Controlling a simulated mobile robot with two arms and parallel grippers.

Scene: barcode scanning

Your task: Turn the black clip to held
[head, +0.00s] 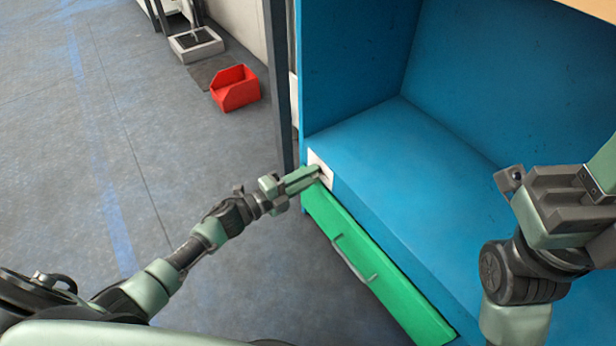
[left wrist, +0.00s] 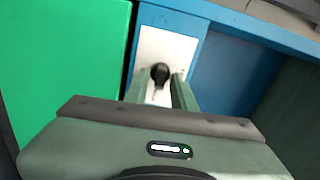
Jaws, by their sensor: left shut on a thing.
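The black clip (left wrist: 160,72) is a small dark rounded knob on a white plate (left wrist: 174,46) in the left wrist view. The plate also shows in the head view (head: 325,170), on the front left corner of the blue cabinet. My left gripper (left wrist: 160,82) has its two green fingers on either side of the clip and is shut on it. In the head view my left gripper (head: 316,173) reaches the plate and hides the clip. My right gripper (head: 548,200) hangs at the right over the blue surface, away from the clip; its finger gap is unclear.
A green drawer (head: 375,265) with a grey handle (head: 353,262) sits just beside the plate. The blue cabinet surface (head: 400,165) looks empty. A red bin (head: 235,90) stands on the floor at the back left. The grey floor left of my left arm is clear.

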